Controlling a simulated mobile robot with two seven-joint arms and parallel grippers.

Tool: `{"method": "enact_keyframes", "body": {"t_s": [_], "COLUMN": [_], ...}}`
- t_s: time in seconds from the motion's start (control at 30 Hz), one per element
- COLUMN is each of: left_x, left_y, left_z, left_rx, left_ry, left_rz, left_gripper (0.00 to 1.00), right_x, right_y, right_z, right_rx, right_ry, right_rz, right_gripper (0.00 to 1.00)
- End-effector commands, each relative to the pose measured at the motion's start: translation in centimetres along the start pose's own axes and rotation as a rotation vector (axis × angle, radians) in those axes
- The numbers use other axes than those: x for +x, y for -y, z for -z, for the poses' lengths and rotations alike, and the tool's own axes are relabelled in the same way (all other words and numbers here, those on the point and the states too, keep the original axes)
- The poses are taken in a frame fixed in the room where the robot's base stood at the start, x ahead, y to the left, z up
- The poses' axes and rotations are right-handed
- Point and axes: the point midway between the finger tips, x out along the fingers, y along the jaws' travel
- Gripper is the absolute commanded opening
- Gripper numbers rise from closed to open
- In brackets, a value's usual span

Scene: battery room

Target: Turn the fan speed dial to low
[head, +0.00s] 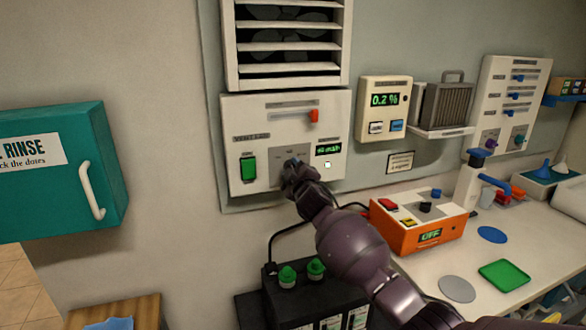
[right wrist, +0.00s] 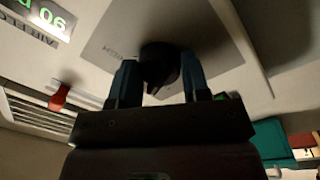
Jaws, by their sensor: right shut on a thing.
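The fan control panel (head: 333,105) is a pale box on the wall below the louvred vent. The fan speed dial (right wrist: 160,66) is a dark round knob on a grey plate; in the right wrist view it sits between the two fingers. My right gripper (right wrist: 158,82) is shut on the dial, one finger on each side. In the head view my right gripper (head: 292,170) covers most of the dial. Some plate lettering shows beside the dial, but the dial's setting cannot be read. My left gripper is not in view.
On the panel are a green switch (head: 248,168), a red slider (head: 314,116) and a green display (head: 328,149). A black battery (head: 290,300) with green caps stands below. An orange box (head: 420,222) sits on the bench at right. A teal cabinet (head: 60,200) hangs at left.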

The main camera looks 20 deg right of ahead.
Motion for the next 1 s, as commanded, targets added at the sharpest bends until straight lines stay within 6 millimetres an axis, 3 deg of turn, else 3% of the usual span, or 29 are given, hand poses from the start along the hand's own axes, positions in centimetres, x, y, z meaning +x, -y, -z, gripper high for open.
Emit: {"method": "enact_keyframes", "body": {"t_s": [0.5,1.0], "left_x": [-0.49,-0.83], "left_y": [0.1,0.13], "left_z": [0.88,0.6], "left_rx": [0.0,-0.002], "left_ry": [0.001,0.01], "left_rz": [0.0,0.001], "left_gripper": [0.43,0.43], "right_x": [-0.01,-0.01], "right_y": [-0.04,-0.01], "right_z": [-0.11,-0.15], "right_rx": [-0.399,-0.516], "right_ry": [-0.027,-0.035], "right_rz": [0.009,0.011], "right_gripper": [0.19,0.19]}}
